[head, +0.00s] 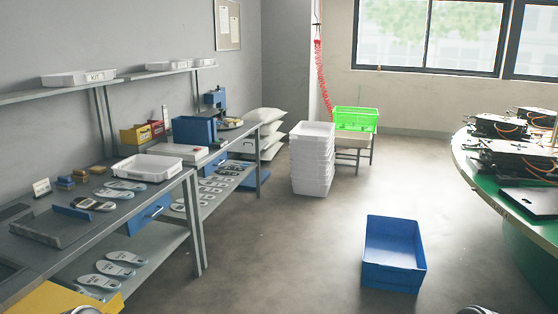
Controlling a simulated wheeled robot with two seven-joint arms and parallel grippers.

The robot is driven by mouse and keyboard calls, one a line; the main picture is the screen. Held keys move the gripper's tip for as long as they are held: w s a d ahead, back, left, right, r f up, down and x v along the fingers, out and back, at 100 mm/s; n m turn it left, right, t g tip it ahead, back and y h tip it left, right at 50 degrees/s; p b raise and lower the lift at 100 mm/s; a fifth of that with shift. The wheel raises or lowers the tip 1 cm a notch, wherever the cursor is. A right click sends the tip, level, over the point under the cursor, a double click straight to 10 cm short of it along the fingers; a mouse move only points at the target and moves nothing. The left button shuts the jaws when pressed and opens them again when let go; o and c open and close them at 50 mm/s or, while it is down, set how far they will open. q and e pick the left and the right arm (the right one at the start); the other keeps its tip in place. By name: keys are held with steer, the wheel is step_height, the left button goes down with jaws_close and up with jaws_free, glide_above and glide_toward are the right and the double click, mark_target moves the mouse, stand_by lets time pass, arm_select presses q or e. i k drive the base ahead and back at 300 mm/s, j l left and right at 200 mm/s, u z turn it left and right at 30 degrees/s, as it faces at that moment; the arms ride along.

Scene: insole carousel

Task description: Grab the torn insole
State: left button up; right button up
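Several grey insoles with dark markings lie on the left workbench, among them one pale insole (113,193) near a white tray. A darker insole (92,204) lies in front of it. More insoles (115,268) lie on the bench's lower shelf, and others (205,190) lie on the shelf of the farther bench. They are too small in the head view to tell which one is torn. Neither of my grippers can be made out; only small rounded grey parts, probably mine, show at the bottom edge.
A blue bin (394,250) stands on the floor. The round green table (522,236) at right carries black devices (500,125). Stacked white trays (312,160) and a green crate (356,119) stand behind.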

mark_target(127, 186)
steer(key=u, duration=1.3)
steer(key=i+l, duration=0.2)
steer(key=l, duration=0.2)
steer(key=i+l, duration=0.2)
steer(key=l, duration=0.2)
steer(key=i+l, duration=0.25)
steer(key=i+l+u, duration=0.1)
steer(key=l, duration=0.35)
steer(key=i+l, duration=0.35)
steer(key=i+l+u, duration=0.1)
steer(key=l, duration=0.25)
steer(key=i+l, duration=0.3)
steer(key=i+l+u, duration=0.1)
steer(key=l, duration=0.4)
steer(key=i+l, duration=0.3)
steer(key=i+l+u, duration=0.1)
steer(key=l, duration=0.4)
steer(key=i+l, duration=0.25)
steer(key=l, duration=0.15)
steer(key=i+l, duration=0.25)
steer(key=i+l+u, duration=0.1)
steer(key=i+l, duration=0.15)
steer(key=l, duration=0.25)
steer(key=i+l, duration=0.2)
steer(key=l, duration=0.2)
